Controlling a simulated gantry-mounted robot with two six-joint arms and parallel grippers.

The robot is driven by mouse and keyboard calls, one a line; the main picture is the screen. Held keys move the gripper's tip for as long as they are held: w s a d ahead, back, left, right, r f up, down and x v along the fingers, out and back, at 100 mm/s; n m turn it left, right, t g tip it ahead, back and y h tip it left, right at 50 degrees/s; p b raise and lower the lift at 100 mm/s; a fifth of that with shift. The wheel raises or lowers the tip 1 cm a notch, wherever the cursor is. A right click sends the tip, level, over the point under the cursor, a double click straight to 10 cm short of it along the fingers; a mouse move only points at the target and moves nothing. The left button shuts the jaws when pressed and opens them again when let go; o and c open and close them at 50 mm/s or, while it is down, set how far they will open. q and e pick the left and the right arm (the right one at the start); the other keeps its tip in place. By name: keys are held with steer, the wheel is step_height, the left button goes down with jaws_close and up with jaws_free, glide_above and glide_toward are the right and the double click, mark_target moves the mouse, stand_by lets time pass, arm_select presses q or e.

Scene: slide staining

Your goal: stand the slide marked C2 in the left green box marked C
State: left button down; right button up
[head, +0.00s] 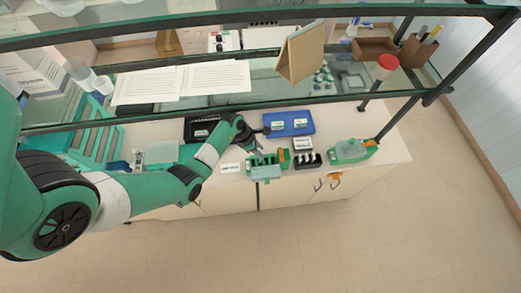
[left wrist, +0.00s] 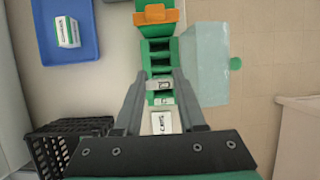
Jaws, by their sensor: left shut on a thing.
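My left gripper (left wrist: 166,80) is shut on a slide (left wrist: 165,85), whose small pale marked end shows between the fingertips in the left wrist view. I cannot read the mark. In that view the gripper is over the near end of the left green box (left wrist: 147,53), a slotted box with dark compartments. In the head view the gripper (head: 257,151) reaches the same green box (head: 284,160) from behind. Whether the slide's lower edge is inside a compartment cannot be told. My right gripper is not in view.
A clear lid (left wrist: 205,65) lies beside the box, which has an orange clip (left wrist: 155,16). A glass shelf (head: 180,108) spans above the bench.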

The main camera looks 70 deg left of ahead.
arm_select(q)
steer(key=shift+f+b, duration=0.95)
steer(key=shift+b, duration=0.1)
steer(key=shift+f+b, duration=1.5)
steer(key=shift+f, duration=0.65)
steer(key=shift+c, duration=2.1)
jaws_free()
steer(key=p+v, duration=0.3)
steer(key=v, duration=0.8)
steer(key=shift+r+p, duration=0.3)
steer(key=shift+s, duration=0.1)
